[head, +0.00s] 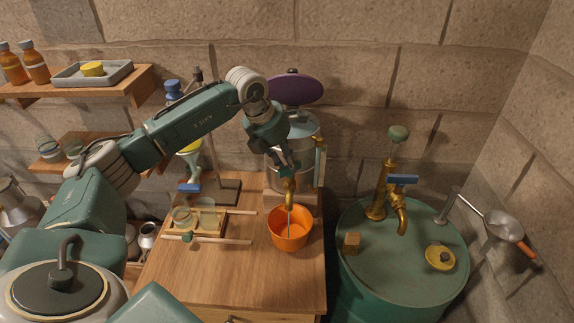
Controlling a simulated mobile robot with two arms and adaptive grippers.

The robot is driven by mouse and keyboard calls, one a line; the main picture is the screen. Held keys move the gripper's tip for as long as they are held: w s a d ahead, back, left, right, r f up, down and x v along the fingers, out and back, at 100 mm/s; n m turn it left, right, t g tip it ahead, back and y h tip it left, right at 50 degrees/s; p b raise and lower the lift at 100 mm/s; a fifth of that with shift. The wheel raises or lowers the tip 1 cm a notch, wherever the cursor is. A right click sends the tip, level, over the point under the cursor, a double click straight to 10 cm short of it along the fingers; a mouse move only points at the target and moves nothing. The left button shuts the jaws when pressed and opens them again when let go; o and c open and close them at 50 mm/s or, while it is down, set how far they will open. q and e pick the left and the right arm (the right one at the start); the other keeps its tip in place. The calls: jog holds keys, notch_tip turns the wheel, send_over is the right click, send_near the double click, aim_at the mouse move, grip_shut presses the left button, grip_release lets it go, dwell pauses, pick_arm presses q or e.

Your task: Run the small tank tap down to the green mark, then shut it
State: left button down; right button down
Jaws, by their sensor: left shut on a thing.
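The small metal tank (306,130) stands at the back of the wooden bench, partly hidden by my left arm. Its brass tap (290,186) points down over an orange bucket (290,241). A thin pale stream appears to run from the spout into the bucket. My left gripper (287,170) is at the top of the tap, shut on what looks like its handle; the handle is mostly hidden by the fingers. A narrow upright gauge (320,160) with brass ends is on the tank's right side. I cannot make out the green mark or liquid level. My right gripper is not in view.
A green drum (400,270) at the right carries another brass tap with a blue handle (403,179). A wooden rack (208,224) with glass jars lies left of the bucket. A ladle (502,226) hangs at the far right. The bench front is clear.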

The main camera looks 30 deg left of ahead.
pick_arm(q)
jog(key=n+y+b, duration=0.1)
jog(key=n, duration=0.1)
jog(key=n+y+b, duration=0.1)
jog(key=n, duration=0.2)
jog(key=shift+d+b, duration=0.2)
jog(key=shift+b, duration=0.1)
jog(key=shift+r+n+y+b, duration=0.15)
jog(key=shift+n+y+b, duration=0.4)
jog(key=shift+n, duration=1.05)
jog(key=shift+s, duration=0.1)
jog(key=c, duration=1.6)
grip_release()
jog(key=v, duration=1.2)
jog(key=shift+d, duration=0.1)
